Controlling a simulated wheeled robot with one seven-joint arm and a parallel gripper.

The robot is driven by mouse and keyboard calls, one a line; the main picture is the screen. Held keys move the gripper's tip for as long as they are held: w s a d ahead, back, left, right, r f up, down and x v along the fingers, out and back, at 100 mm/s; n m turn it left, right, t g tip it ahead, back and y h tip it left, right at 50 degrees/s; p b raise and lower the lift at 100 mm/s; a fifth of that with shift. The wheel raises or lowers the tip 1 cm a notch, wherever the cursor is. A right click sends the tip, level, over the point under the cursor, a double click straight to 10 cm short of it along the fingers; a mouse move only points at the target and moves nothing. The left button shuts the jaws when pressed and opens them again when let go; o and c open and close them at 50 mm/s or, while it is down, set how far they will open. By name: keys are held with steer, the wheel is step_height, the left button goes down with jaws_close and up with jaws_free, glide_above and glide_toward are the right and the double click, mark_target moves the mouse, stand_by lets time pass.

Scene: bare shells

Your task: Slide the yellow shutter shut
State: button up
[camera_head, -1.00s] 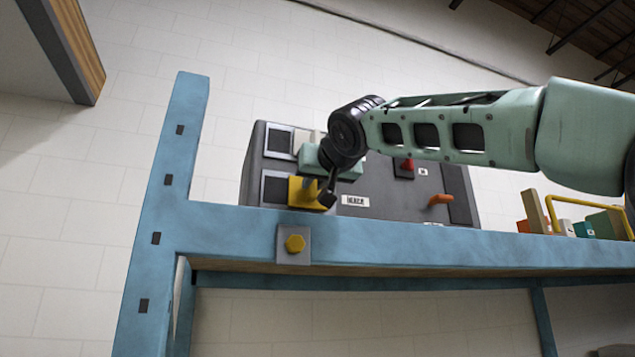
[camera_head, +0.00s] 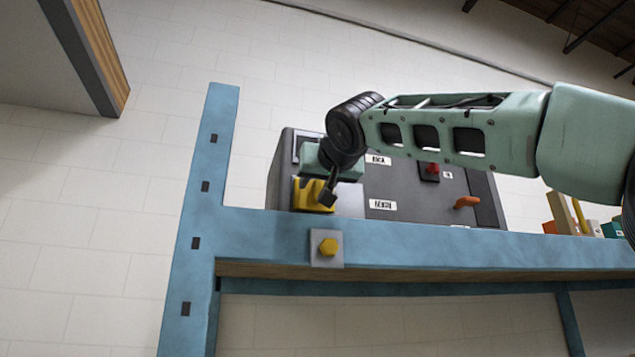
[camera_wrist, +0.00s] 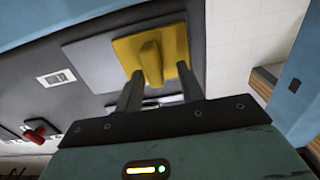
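The yellow shutter (camera_head: 312,196) is at the left end of the dark grey panel's lower row in the head view. In the wrist view the yellow shutter (camera_wrist: 175,45) shows its raised handle, with a bare grey plate (camera_wrist: 95,68) to its left. No dark opening shows beside the shutter. My gripper (camera_head: 328,192) is at the shutter in the head view. In the wrist view my gripper (camera_wrist: 158,75) has its fingers apart on either side of the handle; the left finger is close to it, and contact is unclear.
The dark panel (camera_head: 400,190) stands on a blue-framed bench (camera_head: 440,245) with a blue upright (camera_head: 205,190) at left. A red knob (camera_head: 430,170) and an orange handle (camera_head: 466,202) are on the panel's right. My forearm crosses above it.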

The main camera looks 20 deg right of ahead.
steer(key=s+b, duration=0.5)
steer(key=s, duration=1.2)
steer(key=shift+s, duration=0.15)
